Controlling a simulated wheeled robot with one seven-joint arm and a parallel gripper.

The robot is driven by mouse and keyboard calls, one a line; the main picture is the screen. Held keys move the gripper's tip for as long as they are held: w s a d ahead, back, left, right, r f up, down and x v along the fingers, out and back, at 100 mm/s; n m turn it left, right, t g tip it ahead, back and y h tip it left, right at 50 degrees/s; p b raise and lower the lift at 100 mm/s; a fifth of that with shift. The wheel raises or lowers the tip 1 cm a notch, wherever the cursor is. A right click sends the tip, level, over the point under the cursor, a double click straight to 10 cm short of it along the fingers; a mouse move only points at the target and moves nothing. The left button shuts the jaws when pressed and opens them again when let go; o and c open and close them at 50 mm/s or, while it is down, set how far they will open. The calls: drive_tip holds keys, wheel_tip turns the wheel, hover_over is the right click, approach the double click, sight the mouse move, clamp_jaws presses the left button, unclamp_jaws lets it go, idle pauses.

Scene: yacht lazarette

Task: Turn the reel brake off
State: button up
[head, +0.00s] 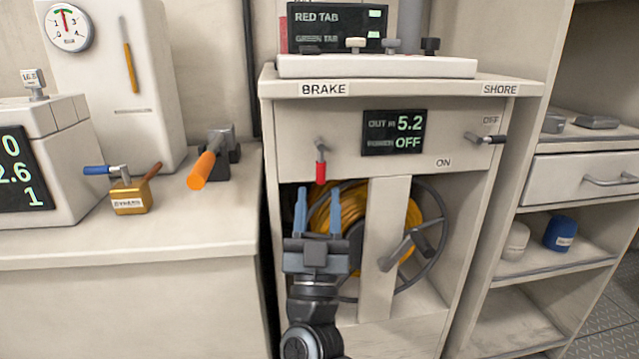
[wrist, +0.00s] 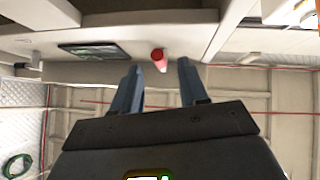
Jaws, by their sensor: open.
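The brake lever (head: 320,170) has a red grip and hangs down from a metal pivot on the cabinet's front panel, below the BRAKE label (head: 324,89). My gripper (head: 318,198) is open and empty, its blue fingers pointing up just below the red grip in the head view. In the wrist view the red grip (wrist: 159,60) shows beyond and between the fingertips of my gripper (wrist: 160,72), apparently untouched. The reel (head: 345,215) with yellow hose sits in the opening behind my gripper, partly hidden by it and by a post. The display (head: 394,133) reads 5.2 and OFF.
The shore lever (head: 487,138), with a black grip, points right near its OFF mark. The reel's crank (head: 405,248) sticks out beside the post (head: 384,245). An orange-handled tool (head: 205,165) and a brass padlock (head: 131,197) lie on the left counter.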

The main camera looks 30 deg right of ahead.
drive_tip(key=shift+v, duration=1.9)
drive_tip(key=s+d+f+n+y, duration=0.2)
drive_tip(key=s+f+n+y, duration=0.25)
drive_tip(key=s+y, duration=0.4)
drive_tip(key=s+d+f+n+y, duration=0.1)
drive_tip(key=s+f+n+y, duration=0.4)
drive_tip(key=s, duration=0.6)
drive_tip(key=s+a+f+m+g, duration=0.1)
drive_tip(key=s+g, duration=0.3)
drive_tip(key=s, duration=0.6)
drive_tip(key=s+a+f+m+g, duration=0.15)
drive_tip(key=s+g, duration=0.25)
drive_tip(key=s, duration=0.7)
wheel_tip(320, 180, up, 25)
drive_tip(key=s+p, duration=0.1)
drive_tip(key=p, duration=2.4)
drive_tip(key=shift+d+r+m+g, duration=0.2)
drive_tip(key=shift+m+g, duration=0.1)
drive_tip(key=shift+m, duration=0.1)
